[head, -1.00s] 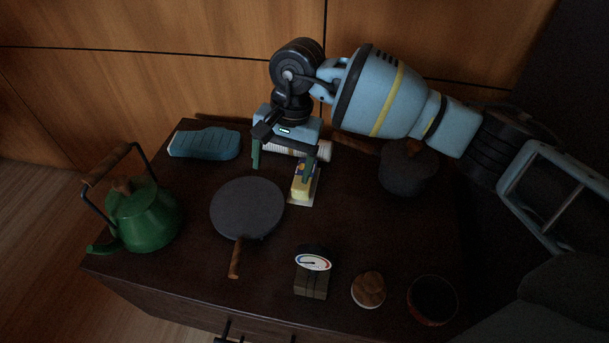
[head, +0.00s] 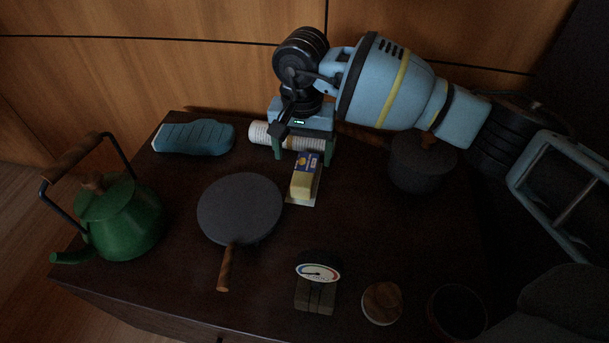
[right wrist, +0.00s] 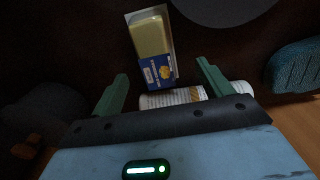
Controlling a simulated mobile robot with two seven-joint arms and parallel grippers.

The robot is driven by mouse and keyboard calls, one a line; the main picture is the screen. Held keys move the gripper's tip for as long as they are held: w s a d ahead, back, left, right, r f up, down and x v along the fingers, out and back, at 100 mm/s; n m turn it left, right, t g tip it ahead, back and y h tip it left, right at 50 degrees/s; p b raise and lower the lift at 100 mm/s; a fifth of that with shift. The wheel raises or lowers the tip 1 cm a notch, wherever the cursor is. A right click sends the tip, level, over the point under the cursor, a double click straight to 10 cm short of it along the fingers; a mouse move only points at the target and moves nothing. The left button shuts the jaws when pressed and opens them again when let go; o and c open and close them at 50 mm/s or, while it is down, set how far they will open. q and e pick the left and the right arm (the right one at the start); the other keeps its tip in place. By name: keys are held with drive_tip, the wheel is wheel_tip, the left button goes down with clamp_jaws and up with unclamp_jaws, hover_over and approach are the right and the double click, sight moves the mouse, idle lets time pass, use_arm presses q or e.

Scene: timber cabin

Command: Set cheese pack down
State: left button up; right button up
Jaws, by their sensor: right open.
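The cheese pack (head: 303,182) is a yellow block with a blue label at one end. It lies on the dark cabinet top, just right of the flat dark pan, and it also shows in the right wrist view (right wrist: 153,45). My right gripper (head: 305,153) is open and empty, behind the pack's blue end. A white printed cylinder (head: 262,134) lies behind the pack, partly hidden by the gripper. My left gripper is not in view.
A dark pan (head: 240,208) lies left of the pack. A green kettle (head: 122,220) stands at the left, a blue item (head: 194,138) at the back. A dark pot (head: 421,165) is at the right. A dial gauge (head: 318,273) and a wooden-topped round item (head: 382,302) stand in front.

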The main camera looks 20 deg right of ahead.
sight(305, 169)
drive_tip(key=f, duration=0.1)
drive_tip(key=f+b, duration=0.1)
drive_tip(key=f, duration=0.1)
drive_tip(key=s+f+b, duration=0.1)
drive_tip(key=f, duration=0.1)
drive_tip(key=shift+f, duration=0.1)
drive_tip(key=c, duration=1.3)
